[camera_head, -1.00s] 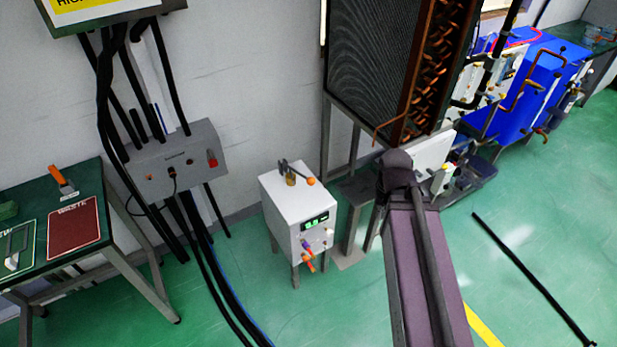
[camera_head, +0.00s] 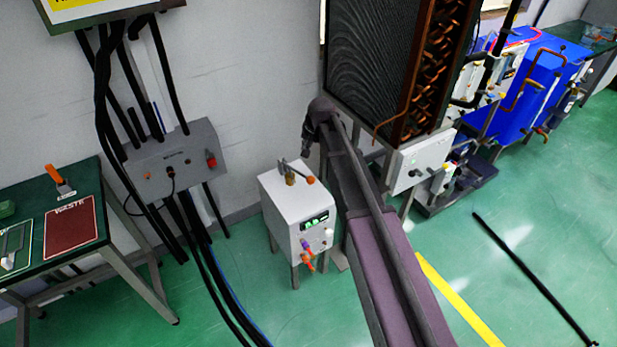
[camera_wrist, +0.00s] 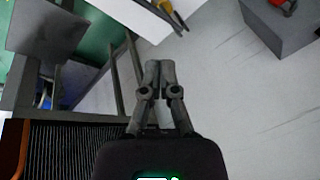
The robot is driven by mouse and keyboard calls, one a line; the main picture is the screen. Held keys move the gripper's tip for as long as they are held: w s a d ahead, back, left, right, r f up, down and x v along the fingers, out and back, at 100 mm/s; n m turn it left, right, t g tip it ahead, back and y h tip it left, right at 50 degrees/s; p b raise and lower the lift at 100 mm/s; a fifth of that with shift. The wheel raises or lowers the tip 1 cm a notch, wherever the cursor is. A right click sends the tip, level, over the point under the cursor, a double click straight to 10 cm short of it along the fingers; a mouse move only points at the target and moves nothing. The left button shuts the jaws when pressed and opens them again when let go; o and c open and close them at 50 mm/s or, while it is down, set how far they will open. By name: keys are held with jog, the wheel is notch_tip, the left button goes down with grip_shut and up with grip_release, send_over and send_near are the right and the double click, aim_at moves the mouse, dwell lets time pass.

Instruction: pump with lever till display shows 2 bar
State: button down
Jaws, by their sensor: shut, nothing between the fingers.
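The pump is a white box (camera_head: 290,208) on legs, in the middle of the head view. On its top are a brass fitting (camera_head: 290,178) and a grey lever (camera_head: 296,168) with an orange knob (camera_head: 310,181). Its front display (camera_head: 315,221) is lit green; I cannot read the digits. My gripper (camera_head: 305,150) hangs above and behind the right of the box, apart from the lever. In the wrist view my gripper (camera_wrist: 159,64) is shut and empty. The white box top (camera_wrist: 145,18) shows beyond it, with a yellowish part at its upper edge.
A grey wall box (camera_head: 176,162) with cables is left of the pump; it also shows in the wrist view (camera_wrist: 282,25). A finned coil unit (camera_head: 370,60) stands close to my arm at right. A green table (camera_head: 90,180) is at far left.

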jog(key=shift+w+a, duration=0.45)
jog(key=shift+a, duration=0.2)
jog(key=shift+f, duration=0.1)
jog(key=s+f+b, duration=0.1)
jog(key=f+b, duration=0.1)
jog(key=s+d+f+b, duration=0.1)
jog(key=f+b, duration=0.2)
jog(key=s+d+f+b, duration=0.1)
jog(key=f+b, duration=0.1)
jog(key=b, duration=0.1)
jog(key=shift+f, duration=0.35)
